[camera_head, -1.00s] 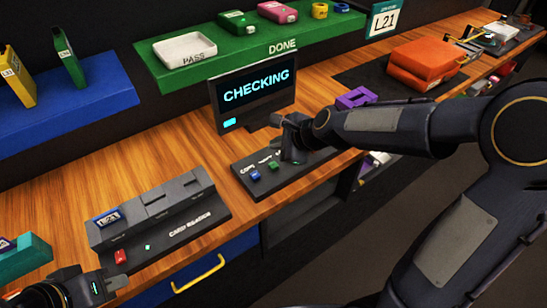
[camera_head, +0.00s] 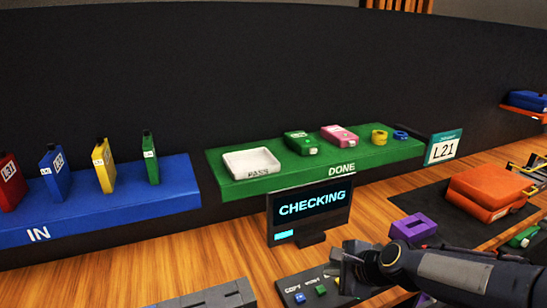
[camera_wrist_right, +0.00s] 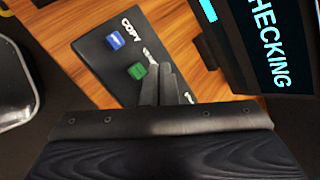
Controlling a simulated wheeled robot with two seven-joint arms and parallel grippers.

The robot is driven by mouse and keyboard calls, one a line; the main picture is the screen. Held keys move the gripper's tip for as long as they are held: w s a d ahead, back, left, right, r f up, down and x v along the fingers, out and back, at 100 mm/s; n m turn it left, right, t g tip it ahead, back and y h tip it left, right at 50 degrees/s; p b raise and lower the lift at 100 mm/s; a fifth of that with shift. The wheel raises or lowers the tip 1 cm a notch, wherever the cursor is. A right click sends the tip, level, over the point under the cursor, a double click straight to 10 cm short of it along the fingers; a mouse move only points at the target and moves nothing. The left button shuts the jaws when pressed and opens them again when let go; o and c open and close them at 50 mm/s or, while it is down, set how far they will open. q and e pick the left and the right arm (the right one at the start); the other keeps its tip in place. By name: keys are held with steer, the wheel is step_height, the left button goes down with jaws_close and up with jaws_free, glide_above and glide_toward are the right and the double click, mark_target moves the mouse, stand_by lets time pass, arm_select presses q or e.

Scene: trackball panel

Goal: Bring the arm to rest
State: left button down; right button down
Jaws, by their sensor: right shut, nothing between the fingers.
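My right gripper (camera_head: 348,264) is at the right end of the dark button panel (camera_head: 291,287), in front of the monitor. In the right wrist view its fingers (camera_wrist_right: 160,88) are together and empty, over the panel beside the green button (camera_wrist_right: 136,71). I cannot tell whether the fingertips touch the panel. The blue button (camera_wrist_right: 114,40) is farther along, under the word COPY. The monitor (camera_head: 310,210) reads CHECKING above a short cyan bar. My left gripper is not in view.
A green DONE shelf (camera_head: 230,189) holds a white PASS tray (camera_head: 251,163) and several small items. A blue IN shelf (camera_head: 120,215) holds upright coloured cartridges. A purple block (camera_head: 413,228) and orange cases (camera_head: 490,190) lie at right.

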steer(key=s+d+n+g, duration=0.1)
steer(key=s+d+n, duration=0.1)
steer(key=s+n, duration=0.6)
steer(key=s+d+r+n+g+h, duration=0.1)
steer(key=s+d+n, duration=0.1)
steer(key=s+n, duration=0.7)
steer(key=s, duration=0.8)
steer(key=shift+d+r, duration=0.2)
steer(key=shift+d, duration=0.05)
